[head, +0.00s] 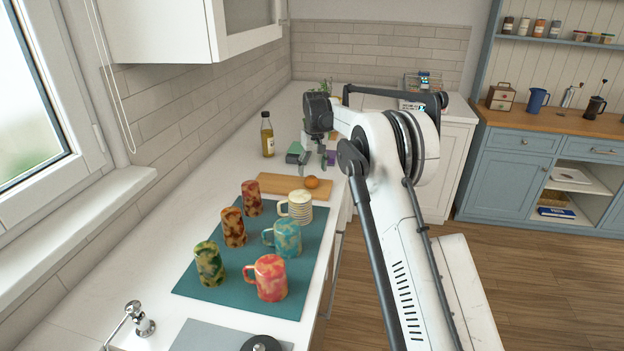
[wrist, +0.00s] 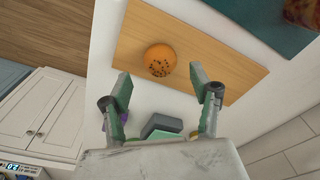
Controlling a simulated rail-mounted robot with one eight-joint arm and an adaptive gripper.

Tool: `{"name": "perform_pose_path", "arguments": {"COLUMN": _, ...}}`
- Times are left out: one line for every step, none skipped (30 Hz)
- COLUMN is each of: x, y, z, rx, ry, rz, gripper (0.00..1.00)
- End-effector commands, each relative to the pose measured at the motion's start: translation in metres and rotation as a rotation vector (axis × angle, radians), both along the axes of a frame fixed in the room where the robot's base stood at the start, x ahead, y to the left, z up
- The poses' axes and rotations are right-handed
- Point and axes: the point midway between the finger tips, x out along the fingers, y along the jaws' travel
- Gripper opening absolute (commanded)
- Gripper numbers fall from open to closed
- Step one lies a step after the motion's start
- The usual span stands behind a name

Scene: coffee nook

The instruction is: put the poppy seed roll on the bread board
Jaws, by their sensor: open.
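The poppy seed roll (head: 312,182) is a small round orange-brown bun. It sits on the wooden bread board (head: 275,184), near the board's right end. In the wrist view the roll (wrist: 160,60) shows dark seeds on top, with bare board (wrist: 220,62) around it. My gripper (head: 313,170) is just behind the roll, pointing down. In the wrist view its two fingers (wrist: 160,82) are spread wide with nothing between them, and the roll lies beyond the tips, apart from them.
A teal mat (head: 215,287) with several patterned mugs lies in front of the board. An oil bottle (head: 267,135) stands behind the board at the left. A green item (head: 295,152) and a purple item (head: 331,158) are close to my gripper. The counter's right edge is near the board.

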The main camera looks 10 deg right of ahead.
Motion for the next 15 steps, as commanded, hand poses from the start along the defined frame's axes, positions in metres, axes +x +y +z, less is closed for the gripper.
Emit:
{"name": "perform_pose_path", "arguments": {"x": -0.001, "y": 0.0, "z": 0.01, "rx": 0.0, "ry": 0.0, "rz": 0.0, "gripper": 0.58}}
{"name": "perform_pose_path", "arguments": {"x": -0.002, "y": 0.0, "z": 0.016, "rx": 0.0, "ry": 0.0, "rz": 0.0, "gripper": 0.58}}
{"name": "perform_pose_path", "arguments": {"x": -0.003, "y": -0.001, "z": 0.024, "rx": 0.0, "ry": 0.0, "rz": 0.0, "gripper": 0.58}}
{"name": "perform_pose_path", "arguments": {"x": -0.004, "y": -0.001, "z": 0.029, "rx": 0.0, "ry": 0.0, "rz": 0.0, "gripper": 0.58}}
{"name": "perform_pose_path", "arguments": {"x": -0.004, "y": -0.001, "z": 0.034, "rx": 0.0, "ry": 0.0, "rz": 0.0, "gripper": 0.58}}
{"name": "perform_pose_path", "arguments": {"x": -0.005, "y": -0.001, "z": 0.039, "rx": 0.0, "ry": 0.0, "rz": 0.0, "gripper": 0.58}}
{"name": "perform_pose_path", "arguments": {"x": -0.005, "y": -0.001, "z": 0.043, "rx": 0.0, "ry": 0.0, "rz": 0.0, "gripper": 0.58}}
{"name": "perform_pose_path", "arguments": {"x": -0.006, "y": -0.001, "z": 0.047, "rx": 0.0, "ry": 0.0, "rz": 0.0, "gripper": 0.58}}
{"name": "perform_pose_path", "arguments": {"x": -0.006, "y": -0.001, "z": 0.051, "rx": 0.0, "ry": 0.0, "rz": 0.0, "gripper": 0.58}}
{"name": "perform_pose_path", "arguments": {"x": -0.006, "y": -0.001, "z": 0.053, "rx": 0.0, "ry": 0.0, "rz": 0.0, "gripper": 0.58}}
{"name": "perform_pose_path", "arguments": {"x": -0.007, "y": -0.001, "z": 0.056, "rx": 0.0, "ry": 0.0, "rz": 0.0, "gripper": 0.58}}
{"name": "perform_pose_path", "arguments": {"x": -0.007, "y": -0.001, "z": 0.058, "rx": 0.0, "ry": 0.0, "rz": 0.0, "gripper": 0.58}}
{"name": "perform_pose_path", "arguments": {"x": -0.008, "y": -0.001, "z": 0.06, "rx": 0.0, "ry": -0.001, "rz": 0.0, "gripper": 0.58}}
{"name": "perform_pose_path", "arguments": {"x": -0.008, "y": -0.001, "z": 0.063, "rx": 0.0, "ry": -0.001, "rz": -0.001, "gripper": 0.58}}
{"name": "perform_pose_path", "arguments": {"x": -0.01, "y": -0.001, "z": 0.066, "rx": 0.0, "ry": -0.004, "rz": -0.001, "gripper": 0.58}}
